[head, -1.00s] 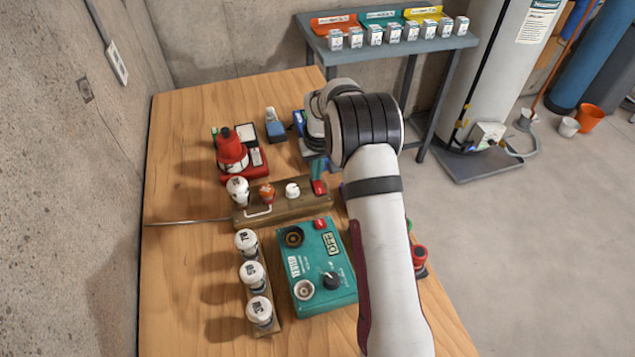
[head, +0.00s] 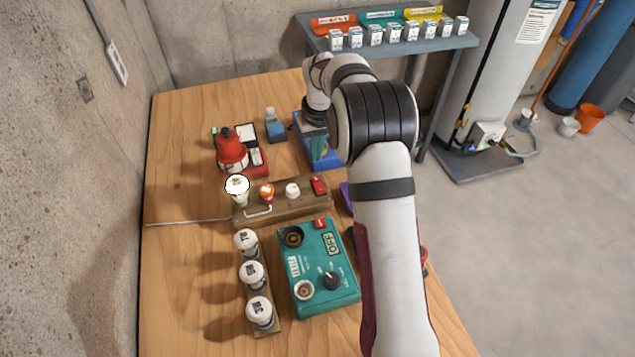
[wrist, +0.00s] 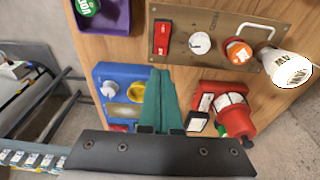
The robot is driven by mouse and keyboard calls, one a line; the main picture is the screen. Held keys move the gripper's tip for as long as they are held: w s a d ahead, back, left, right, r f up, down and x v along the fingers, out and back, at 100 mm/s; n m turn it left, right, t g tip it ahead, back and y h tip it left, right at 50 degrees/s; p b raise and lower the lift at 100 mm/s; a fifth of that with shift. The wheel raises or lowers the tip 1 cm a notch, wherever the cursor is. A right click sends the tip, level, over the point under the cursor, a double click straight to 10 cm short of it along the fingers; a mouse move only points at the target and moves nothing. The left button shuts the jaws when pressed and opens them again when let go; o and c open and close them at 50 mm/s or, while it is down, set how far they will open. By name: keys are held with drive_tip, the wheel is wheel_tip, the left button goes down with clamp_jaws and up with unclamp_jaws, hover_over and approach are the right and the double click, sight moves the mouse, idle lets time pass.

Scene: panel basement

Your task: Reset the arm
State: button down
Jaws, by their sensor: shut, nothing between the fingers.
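My gripper (wrist: 160,100) points down with its teal fingers shut and empty. In the wrist view the fingertips are over the blue box's side, just short of the wooden panel. In the head view the gripper (head: 320,148) is partly hidden by my own wrist, above the blue box (head: 328,162). The wooden panel (head: 300,206) holds a red rocker switch (head: 319,185), a white knob (head: 292,190), an orange knob (head: 267,193) and a bright white bulb (head: 237,189). The fingers are apart from the switch.
A teal tester (head: 318,272) reading OFF and a rack of white bulbs (head: 252,275) stand in front. A red lamp-like device (head: 232,150) stands left of the gripper. A grey shelf (head: 390,45) with small boxes is behind. The left table area is clear.

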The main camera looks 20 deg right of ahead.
drive_tip(key=s+a+r+m, duration=0.2)
drive_tip(key=s+a+r, duration=0.2)
drive_tip(key=s+r, duration=0.65)
drive_tip(key=s+a+m+g+y, duration=0.1)
drive_tip(key=s+a, duration=0.2)
drive_tip(key=s, duration=1.1)
drive_tip(key=s+a+f+m+g, duration=0.1)
drive_tip(key=s+a+m, duration=0.1)
drive_tip(key=s, duration=1.2)
drive_tip(key=shift+s+a+f+m+y, duration=0.3)
drive_tip(key=shift+a+y, duration=0.1)
drive_tip(key=shift+a, duration=0.25)
